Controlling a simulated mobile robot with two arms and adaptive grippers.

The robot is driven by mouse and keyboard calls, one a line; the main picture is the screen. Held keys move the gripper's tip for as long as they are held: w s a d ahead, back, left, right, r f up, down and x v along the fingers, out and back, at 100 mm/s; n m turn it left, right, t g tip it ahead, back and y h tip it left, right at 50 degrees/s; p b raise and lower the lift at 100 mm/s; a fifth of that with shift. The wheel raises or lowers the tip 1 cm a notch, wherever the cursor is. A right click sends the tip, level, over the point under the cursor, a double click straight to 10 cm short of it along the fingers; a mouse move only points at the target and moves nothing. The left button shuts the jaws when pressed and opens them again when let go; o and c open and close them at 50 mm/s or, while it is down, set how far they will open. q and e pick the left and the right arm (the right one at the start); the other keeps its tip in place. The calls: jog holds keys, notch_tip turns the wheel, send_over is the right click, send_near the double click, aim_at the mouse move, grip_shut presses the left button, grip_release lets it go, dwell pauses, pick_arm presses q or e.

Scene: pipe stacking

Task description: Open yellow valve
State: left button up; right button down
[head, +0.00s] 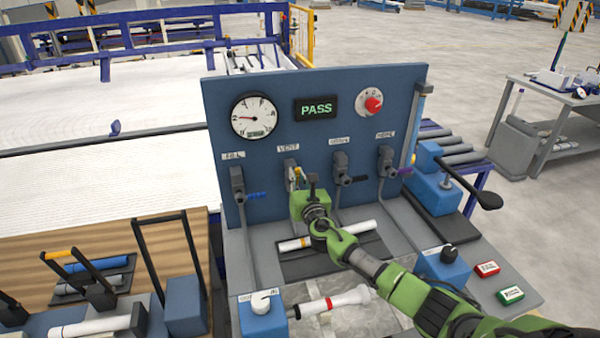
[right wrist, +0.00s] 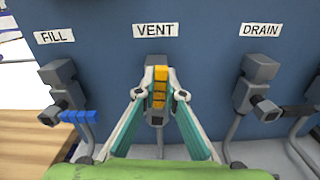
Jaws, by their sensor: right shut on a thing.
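The yellow valve handle (right wrist: 160,90) is on the grey valve under the VENT label (right wrist: 156,30). In the head view my green right arm reaches up to the VENT valve (head: 292,170), and the gripper (head: 298,180) partly hides the handle. My left gripper is not in view.
The FILL valve (head: 237,185) with a blue handle is to the left. The DRAIN valve (head: 342,168) and another valve (head: 386,162) are to the right. The blue panel (head: 290,105) carries a gauge (head: 254,116), a PASS display (head: 316,109) and a red knob (head: 373,105). A white pipe (head: 350,232) lies below.

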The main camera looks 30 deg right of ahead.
jog(key=shift+w+a+r+n, duration=0.1)
jog(key=shift+a+r+n, duration=0.1)
jog(key=shift+n, duration=0.4)
jog(key=c, duration=2.1)
grip_release()
jog(key=shift+a+f, duration=0.1)
jog(key=v, duration=1.2)
